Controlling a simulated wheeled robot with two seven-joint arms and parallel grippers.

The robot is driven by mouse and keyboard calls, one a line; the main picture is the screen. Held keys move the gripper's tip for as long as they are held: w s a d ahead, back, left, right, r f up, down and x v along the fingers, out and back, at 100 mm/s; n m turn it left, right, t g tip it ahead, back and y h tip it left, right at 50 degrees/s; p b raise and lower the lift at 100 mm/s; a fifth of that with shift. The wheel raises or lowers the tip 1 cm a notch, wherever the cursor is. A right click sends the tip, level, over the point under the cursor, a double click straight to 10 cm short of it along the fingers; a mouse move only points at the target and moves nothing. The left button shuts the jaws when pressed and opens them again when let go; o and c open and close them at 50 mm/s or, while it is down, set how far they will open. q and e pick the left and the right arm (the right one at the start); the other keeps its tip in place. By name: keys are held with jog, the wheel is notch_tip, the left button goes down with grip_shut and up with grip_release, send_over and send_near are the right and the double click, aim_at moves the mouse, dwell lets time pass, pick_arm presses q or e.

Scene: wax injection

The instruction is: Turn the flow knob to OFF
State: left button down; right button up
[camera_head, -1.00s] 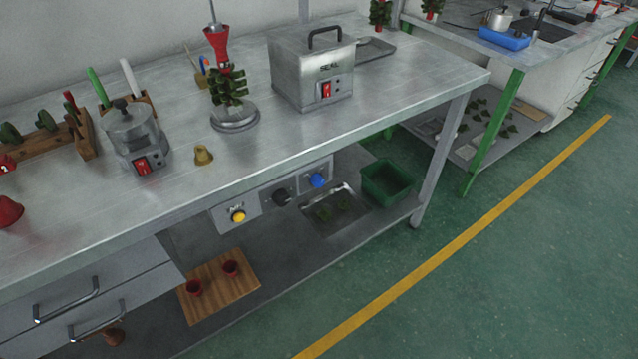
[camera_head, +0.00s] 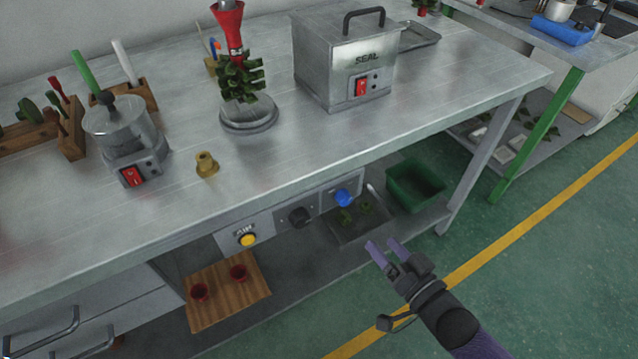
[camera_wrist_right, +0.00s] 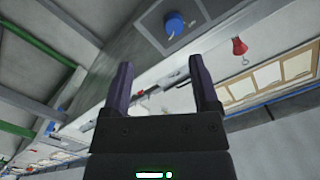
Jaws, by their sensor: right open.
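A grey control panel hangs under the front edge of the metal table in the head view. It carries a yellow button (camera_head: 248,240), a black knob (camera_head: 300,217) and a blue knob (camera_head: 343,197). Its labels are too small to read, so I cannot tell which knob is the flow knob. My right gripper (camera_head: 383,244) is open and empty, in front of the table, below and right of the blue knob, apart from it. In the right wrist view the blue knob (camera_wrist_right: 175,23) shows above the open purple fingers (camera_wrist_right: 160,85). My left gripper is out of view.
The table edge (camera_head: 340,158) overhangs the panel. On the lower shelf are a green bin (camera_head: 416,184), a metal tray (camera_head: 372,232) and a wooden board (camera_head: 228,300) with red cups. A SEAL box (camera_head: 345,65) and a pot (camera_head: 115,130) stand on top. The floor in front is clear.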

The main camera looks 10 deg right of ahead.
aim_at(347, 202)
jog(key=b+x, duration=0.1)
jog(key=x, duration=0.2)
jog(key=r+b+x, duration=0.1)
jog(key=x, duration=0.2)
jog(key=b+x, duration=0.1)
jog(key=x, duration=0.2)
jog(key=shift+w+a+r, duration=0.2)
jog(key=shift+a+r, duration=0.2)
jog(key=shift+w+a+r, duration=0.1)
jog(key=shift+w+a, duration=0.05)
jog(key=shift+w, duration=0.25)
jog(key=shift+c, duration=1.7)
grip_shut()
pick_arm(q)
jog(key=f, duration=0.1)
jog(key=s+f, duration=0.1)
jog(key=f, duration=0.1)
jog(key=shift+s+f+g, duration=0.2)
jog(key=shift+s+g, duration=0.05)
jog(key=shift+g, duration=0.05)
